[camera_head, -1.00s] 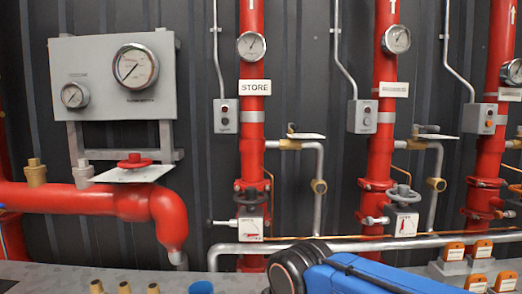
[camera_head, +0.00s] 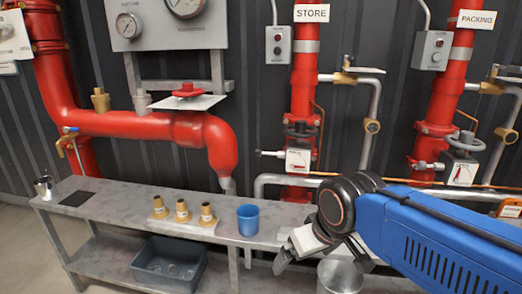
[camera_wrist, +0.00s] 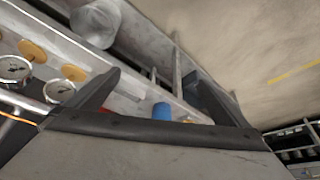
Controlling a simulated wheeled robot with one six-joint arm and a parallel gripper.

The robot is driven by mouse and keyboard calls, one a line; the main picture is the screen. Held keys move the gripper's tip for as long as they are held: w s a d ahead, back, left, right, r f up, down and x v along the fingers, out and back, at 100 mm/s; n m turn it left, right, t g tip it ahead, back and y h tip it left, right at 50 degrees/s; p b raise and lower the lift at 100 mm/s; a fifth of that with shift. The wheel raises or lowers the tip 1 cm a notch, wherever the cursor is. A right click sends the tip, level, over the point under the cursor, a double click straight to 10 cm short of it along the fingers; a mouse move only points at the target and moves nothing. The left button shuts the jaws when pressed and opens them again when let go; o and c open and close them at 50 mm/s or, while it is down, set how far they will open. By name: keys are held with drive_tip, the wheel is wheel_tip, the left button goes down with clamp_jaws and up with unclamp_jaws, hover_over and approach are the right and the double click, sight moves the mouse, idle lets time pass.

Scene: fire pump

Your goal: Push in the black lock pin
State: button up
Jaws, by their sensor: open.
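I cannot make out a black lock pin in either view. My gripper (camera_head: 320,258) is open and empty in the head view, in front of the grey bench and right of the blue cup (camera_head: 248,220). In the wrist view my gripper (camera_wrist: 153,92) shows two dark fingers spread apart, with the blue cup (camera_wrist: 162,111) small beyond them. My arm hides part of the lower right.
A grey bench (camera_head: 120,210) runs along the wall. It carries brass fittings (camera_head: 181,211) and a metal cup (camera_head: 44,187). A dark bin (camera_head: 168,270) stands on its lower shelf. A metal bucket (camera_head: 340,275) is below my gripper. Floor at left is clear.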

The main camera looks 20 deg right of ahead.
drive_tip(key=shift+c, duration=0.3)
drive_tip(key=shift+w+r, duration=0.1)
drive_tip(key=c, duration=0.6)
drive_tip(key=w+r, duration=0.2)
drive_tip(key=shift+r+n, duration=0.35)
drive_tip(key=shift+n, duration=0.05)
drive_tip(key=c, duration=0.8)
wheel_tip(320, 180, up, 26)
drive_tip(key=n+g+h, duration=0.1)
drive_tip(key=n+g, duration=0.2)
drive_tip(key=n, duration=0.7)
hover_over(262, 153)
drive_tip(key=s+a, duration=0.2)
drive_tip(key=a, duration=0.1)
drive_tip(key=w+f, duration=0.1)
drive_tip(key=f, duration=0.4)
drive_tip(key=w+d+f, duration=0.1)
drive_tip(key=f, duration=0.5)
drive_tip(key=d+f, duration=0.1)
drive_tip(key=f, duration=0.4)
drive_tip(key=shift+w+f, duration=0.4)
clamp_jaws()
